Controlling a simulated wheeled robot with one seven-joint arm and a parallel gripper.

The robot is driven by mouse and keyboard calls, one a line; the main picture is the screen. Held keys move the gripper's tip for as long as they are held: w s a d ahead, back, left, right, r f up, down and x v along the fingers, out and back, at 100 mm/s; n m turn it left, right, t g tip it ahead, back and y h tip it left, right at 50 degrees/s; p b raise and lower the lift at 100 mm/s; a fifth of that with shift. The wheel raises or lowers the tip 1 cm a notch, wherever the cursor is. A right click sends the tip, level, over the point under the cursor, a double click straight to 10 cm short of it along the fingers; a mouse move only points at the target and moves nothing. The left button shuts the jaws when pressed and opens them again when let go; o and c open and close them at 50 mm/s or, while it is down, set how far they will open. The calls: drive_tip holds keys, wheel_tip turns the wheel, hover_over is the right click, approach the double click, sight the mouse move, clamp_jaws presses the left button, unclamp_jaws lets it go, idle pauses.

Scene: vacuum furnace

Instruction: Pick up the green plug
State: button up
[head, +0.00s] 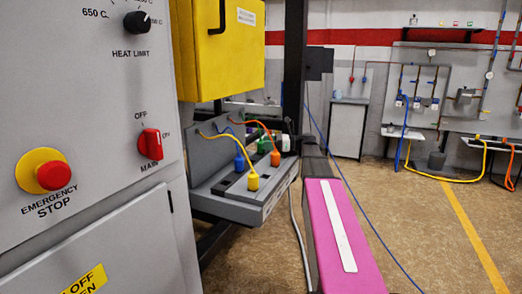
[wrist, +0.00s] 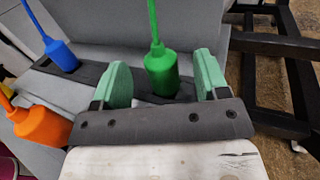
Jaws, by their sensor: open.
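The green plug (wrist: 161,76) stands upright in the wrist view with its cable rising from its top. It is between the two green finger pads of my gripper (wrist: 163,82), which is open, with visible space on both sides of the plug. In the head view the green plug (head: 264,144) is small and partly hidden behind the orange plug and cable. My gripper is hard to make out there, at the far end of my pink arm.
The orange plug (head: 275,158), blue plug (head: 239,164) and yellow plug (head: 252,182) stand close by on the grey panel (head: 240,208). In the wrist view the orange plug (wrist: 42,124) is left of my gripper. A yellow box (head: 222,50) hangs above the panel.

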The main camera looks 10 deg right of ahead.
drive_tip(key=a, duration=0.2)
drive_tip(key=w+a, duration=0.1)
drive_tip(key=a, duration=0.1)
drive_tip(key=shift+a, duration=0.4)
drive_tip(key=c, duration=1)
